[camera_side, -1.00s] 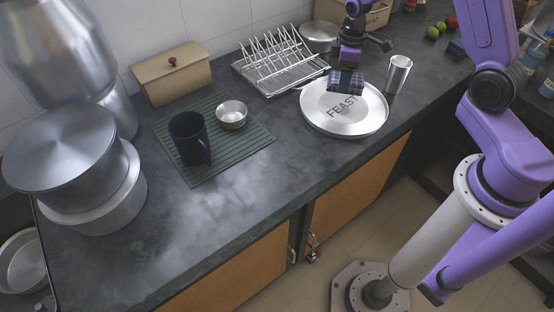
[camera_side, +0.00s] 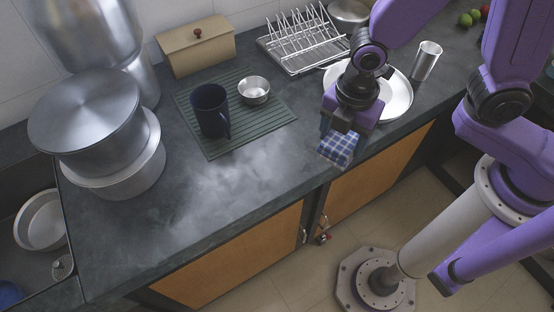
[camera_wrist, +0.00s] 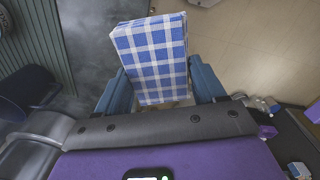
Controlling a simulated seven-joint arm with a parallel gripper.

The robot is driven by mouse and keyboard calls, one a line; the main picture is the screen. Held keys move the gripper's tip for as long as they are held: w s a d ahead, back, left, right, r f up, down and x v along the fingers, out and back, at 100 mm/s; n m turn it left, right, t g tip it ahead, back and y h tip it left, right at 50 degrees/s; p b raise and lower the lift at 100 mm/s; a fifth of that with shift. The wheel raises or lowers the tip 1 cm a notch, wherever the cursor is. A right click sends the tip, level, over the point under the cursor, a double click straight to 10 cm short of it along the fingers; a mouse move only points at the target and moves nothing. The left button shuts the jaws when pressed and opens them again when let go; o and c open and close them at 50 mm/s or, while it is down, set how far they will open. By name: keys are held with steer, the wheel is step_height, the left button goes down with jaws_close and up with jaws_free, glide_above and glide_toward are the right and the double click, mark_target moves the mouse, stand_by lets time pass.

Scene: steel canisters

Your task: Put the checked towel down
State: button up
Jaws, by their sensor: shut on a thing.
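The checked towel (camera_side: 338,149) is a blue and white folded block. My gripper (camera_side: 341,130) is shut on it and holds it near the front edge of the dark counter, in front of the round tray. In the wrist view the towel (camera_wrist: 152,58) stands out between the two blue fingers of my gripper (camera_wrist: 160,90), with counter on its left and floor on its right. I cannot tell how high the towel is above the counter. My arm hides part of the tray.
A dark mug (camera_side: 209,110) and a small bowl (camera_side: 254,90) stand on a green ribbed mat (camera_side: 262,123). A dish rack (camera_side: 302,42) is behind. The front-left counter (camera_side: 200,200) is clear.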

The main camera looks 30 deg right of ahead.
steer(key=w+a+f, duration=0.4)
steer(key=w+a, duration=0.1)
steer(key=w, duration=0.2)
glide_above(276, 165)
step_height(276, 165, down, 5)
steer(key=shift+s+d+f, duration=0.15)
steer(key=shift+f, duration=0.05)
steer(key=shift+w+f, duration=0.2)
steer(key=shift+f, duration=1.55)
steer(key=shift+f, duration=0.15)
steer(key=o, duration=1)
